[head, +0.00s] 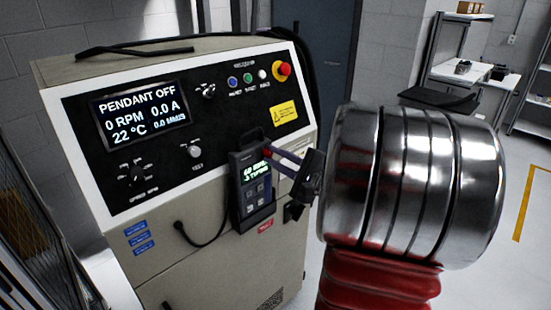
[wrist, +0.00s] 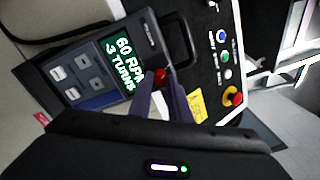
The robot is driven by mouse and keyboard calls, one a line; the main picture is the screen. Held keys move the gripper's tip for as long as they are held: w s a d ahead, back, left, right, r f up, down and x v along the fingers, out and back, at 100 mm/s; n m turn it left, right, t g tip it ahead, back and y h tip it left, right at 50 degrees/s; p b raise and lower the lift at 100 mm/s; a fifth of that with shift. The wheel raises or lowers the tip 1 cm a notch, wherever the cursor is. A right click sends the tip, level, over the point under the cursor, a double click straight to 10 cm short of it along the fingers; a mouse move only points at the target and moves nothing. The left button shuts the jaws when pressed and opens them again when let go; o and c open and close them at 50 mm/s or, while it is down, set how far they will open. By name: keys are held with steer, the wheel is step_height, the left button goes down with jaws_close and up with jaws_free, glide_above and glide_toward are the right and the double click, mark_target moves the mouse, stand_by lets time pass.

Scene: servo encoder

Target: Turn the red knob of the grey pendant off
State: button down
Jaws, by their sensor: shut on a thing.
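The grey pendant (head: 250,185) sits upright in a holder on the front of the cabinet. Its small screen is lit, and in the wrist view the pendant (wrist: 88,80) reads "60 RPM 3 TURNS". The red knob (wrist: 160,76) is at the pendant's top corner, between my fingertips. My gripper (wrist: 160,84) is shut on the red knob. The cabinet's display (head: 140,113) reads "PENDANT OFF", "0 RPM", "0.0 A" and "22 °C".
A red emergency button (head: 283,70) on a yellow base is at the panel's upper right, near several small coloured buttons. A yellow label (head: 284,112) is below them. A black cable (head: 200,240) hangs left of the pendant. Shelves (head: 465,70) stand at the back right.

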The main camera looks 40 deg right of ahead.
steer(key=shift+a+f, duration=0.1)
stand_by(0.3)
steer(key=c, duration=1.6)
jaws_free()
steer(key=shift+c, duration=0.2)
steer(key=s, duration=1.3)
steer(key=shift+s+d, duration=0.3)
steer(key=shift+s, duration=0.1)
